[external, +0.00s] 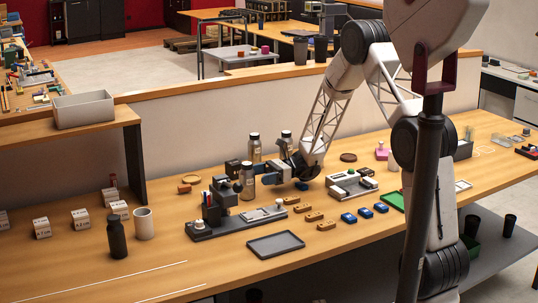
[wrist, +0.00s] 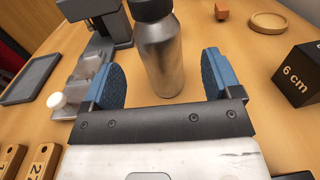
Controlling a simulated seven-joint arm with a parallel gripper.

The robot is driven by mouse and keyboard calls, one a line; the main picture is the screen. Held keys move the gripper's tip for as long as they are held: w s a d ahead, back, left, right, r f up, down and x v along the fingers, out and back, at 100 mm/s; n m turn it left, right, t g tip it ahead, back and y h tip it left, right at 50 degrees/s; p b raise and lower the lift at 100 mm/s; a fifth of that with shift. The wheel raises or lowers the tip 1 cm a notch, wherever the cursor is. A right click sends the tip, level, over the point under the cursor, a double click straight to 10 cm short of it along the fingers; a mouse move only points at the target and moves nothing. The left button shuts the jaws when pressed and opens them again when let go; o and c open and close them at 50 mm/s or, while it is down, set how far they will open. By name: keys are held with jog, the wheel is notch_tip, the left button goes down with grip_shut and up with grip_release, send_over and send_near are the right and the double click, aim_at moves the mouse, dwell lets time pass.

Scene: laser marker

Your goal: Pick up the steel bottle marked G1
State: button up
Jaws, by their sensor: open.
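A steel bottle (wrist: 165,62) with a dark cap stands upright between the two blue-padded fingers of my gripper (wrist: 161,80) in the wrist view. The fingers are apart, with a visible gap to the bottle on both sides. No marking shows on the face of the bottle seen there. In the external view, my gripper (external: 268,173) reaches left at low height beside a steel bottle (external: 247,184). Two more steel bottles, a left one (external: 254,151) and a right one (external: 286,143), stand behind it. Their labels are too small to read.
The laser marker (external: 222,208) stands just in front of the bottle, with a dark tray (external: 275,244) nearby. A black cube marked 6 cm (wrist: 301,76) is close on the right in the wrist view. A dark bottle (external: 117,238) and white cup (external: 144,224) stand farther left.

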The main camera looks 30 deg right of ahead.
aim_at(247, 176)
jog(key=shift+a, duration=0.4)
jog(key=shift+a+r, duration=0.1)
jog(key=shift+a, duration=2.35)
jog(key=c, duration=1.1)
jog(key=shift+r, duration=0.15)
notch_tip(247, 176, up, 18)
jog(key=shift+f, duration=0.15)
